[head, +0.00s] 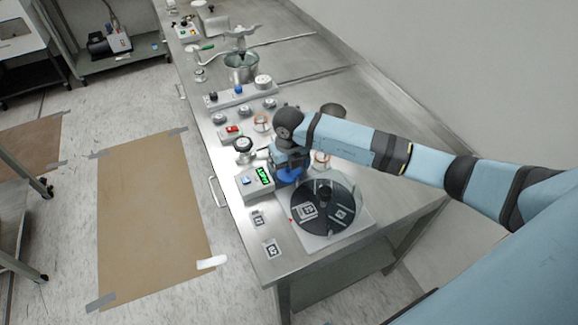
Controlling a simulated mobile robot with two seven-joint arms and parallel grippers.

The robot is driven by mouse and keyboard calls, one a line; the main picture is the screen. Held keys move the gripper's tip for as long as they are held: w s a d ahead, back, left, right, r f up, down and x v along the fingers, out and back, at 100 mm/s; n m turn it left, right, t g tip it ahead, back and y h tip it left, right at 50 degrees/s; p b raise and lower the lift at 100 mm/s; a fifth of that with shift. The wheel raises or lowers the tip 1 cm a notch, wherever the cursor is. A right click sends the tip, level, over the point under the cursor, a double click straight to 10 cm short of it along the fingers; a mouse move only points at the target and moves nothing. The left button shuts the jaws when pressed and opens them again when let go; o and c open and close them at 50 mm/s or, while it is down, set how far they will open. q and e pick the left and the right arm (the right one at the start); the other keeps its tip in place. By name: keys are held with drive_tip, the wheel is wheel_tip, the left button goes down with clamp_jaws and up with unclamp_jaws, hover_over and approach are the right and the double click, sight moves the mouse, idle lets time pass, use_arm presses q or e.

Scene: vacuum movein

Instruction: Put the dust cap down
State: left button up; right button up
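My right arm reaches in from the right, and its gripper (289,165) points down over the steel bench (392,190), beside the display box. A blue piece (290,176) shows right at the gripper's lower end; it may be the dust cap, but its shape is partly hidden. The fingers are too small and dark to tell whether they are shut on it. A small blue round part (238,89) stands on the white strip tray (240,94) farther back. My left gripper is out of view.
A round black plate (338,213) under a clear cover stands at the bench's near end. A box with a green display (257,184) is left of the gripper. The bench's right side is mostly bare.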

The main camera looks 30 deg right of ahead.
drive_tip(key=shift+r, duration=0.15)
wheel_tip(320, 180, up, 12)
drive_tip(key=shift+b, duration=0.45)
idle(0.4)
